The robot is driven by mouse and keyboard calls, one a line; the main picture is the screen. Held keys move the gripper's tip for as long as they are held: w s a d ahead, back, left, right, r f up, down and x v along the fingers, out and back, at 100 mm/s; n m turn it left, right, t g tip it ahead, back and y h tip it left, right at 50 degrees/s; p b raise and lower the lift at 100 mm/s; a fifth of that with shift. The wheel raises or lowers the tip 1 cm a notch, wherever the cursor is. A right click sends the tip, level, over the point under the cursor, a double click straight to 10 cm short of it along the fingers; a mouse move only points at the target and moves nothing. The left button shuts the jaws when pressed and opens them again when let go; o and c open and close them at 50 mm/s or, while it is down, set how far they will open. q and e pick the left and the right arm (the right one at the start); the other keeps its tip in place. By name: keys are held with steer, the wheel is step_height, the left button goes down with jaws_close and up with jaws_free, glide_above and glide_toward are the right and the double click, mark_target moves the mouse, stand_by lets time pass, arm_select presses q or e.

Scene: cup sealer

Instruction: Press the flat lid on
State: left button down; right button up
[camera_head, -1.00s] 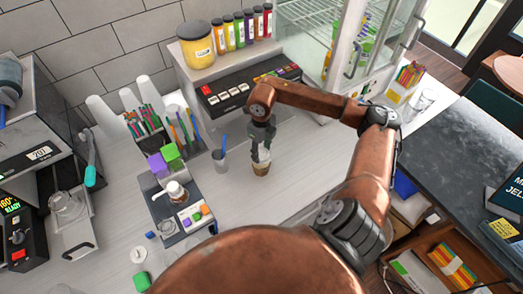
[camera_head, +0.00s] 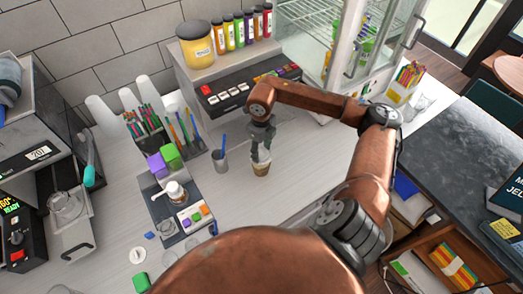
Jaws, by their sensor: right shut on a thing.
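A small brown paper cup (camera_head: 261,170) stands upright on the grey counter, right of the grey tumbler. A white piece that looks like the flat lid (camera_head: 262,156) is at the cup's top, between the fingertips. My right gripper (camera_head: 262,148) points down directly above the cup, its fingers closed around the white piece. The fingers hide part of it, and I cannot tell whether it sits level on the rim. My left gripper is out of view.
A grey tumbler (camera_head: 219,161) stands left of the cup. A dark tray (camera_head: 160,210) with a pump bottle (camera_head: 175,191) is further left. A machine with buttons (camera_head: 247,92) stands behind. The counter right of the cup is clear.

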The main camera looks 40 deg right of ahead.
steer(key=o, duration=0.8)
steer(key=shift+o, duration=0.7)
steer(key=o, duration=0.4)
steer(key=shift+r, duration=0.1)
steer(key=shift+r+p, duration=1.5)
steer(key=shift+r, duration=1.9)
steer(key=shift+c, duration=0.5)
jaws_close()
steer(key=shift+f, duration=0.2)
